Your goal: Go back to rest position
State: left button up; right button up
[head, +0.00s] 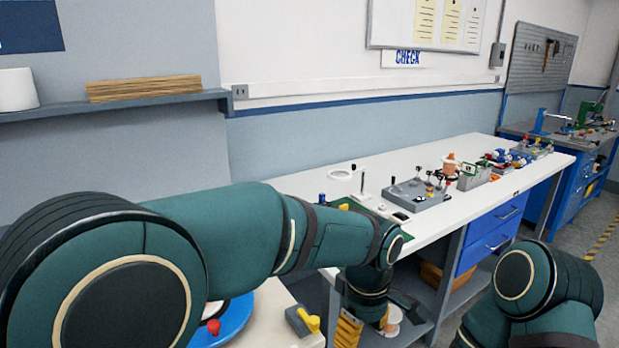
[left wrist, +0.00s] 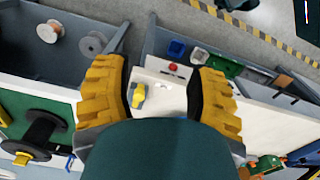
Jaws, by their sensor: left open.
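My left arm crosses the head view from the left and bends down past the front edge of the white workbench (head: 450,215). My left gripper (head: 347,332), with yellow ridged fingers, hangs low below the bench top, partly cut off by the bottom edge. In the left wrist view the left gripper (left wrist: 158,70) is open, its fingers wide apart with nothing held between them. A yellow lever (left wrist: 138,95) and a red button (left wrist: 173,68) on a white surface show beyond the gap. My right arm is folded at the lower right of the head view; its gripper is out of view.
A grey fixture (head: 415,194) and several small devices stand along the bench. A yellow-handled switch (head: 310,320) sits on a nearer table. Spools (left wrist: 48,31) lie in a grey shelf area. Floor at the right is clear.

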pick_arm(q)
jog(key=a+f+m+h, duration=0.15)
jog(key=a+f, duration=0.25)
jog(key=f, duration=0.5)
jog(key=a+f+m+h, duration=0.1)
jog(key=a+f+m, duration=0.1)
jog(key=a+f, duration=0.5)
jog(key=s+a+f+m, duration=0.1)
jog(key=s+a+f, duration=0.3)
jog(key=f, duration=0.3)
jog(key=s+a+f+m+t+h, duration=0.1)
jog(key=s+a+f+m, duration=0.1)
jog(key=s+a+f, duration=0.2)
notch_tip(320, 180, down, 4)
jog(key=s, duration=0.3)
jog(key=shift+r+t, duration=0.15)
jog(key=shift+t, duration=0.15)
pick_arm(e)
jog(key=shift+s, duration=0.1)
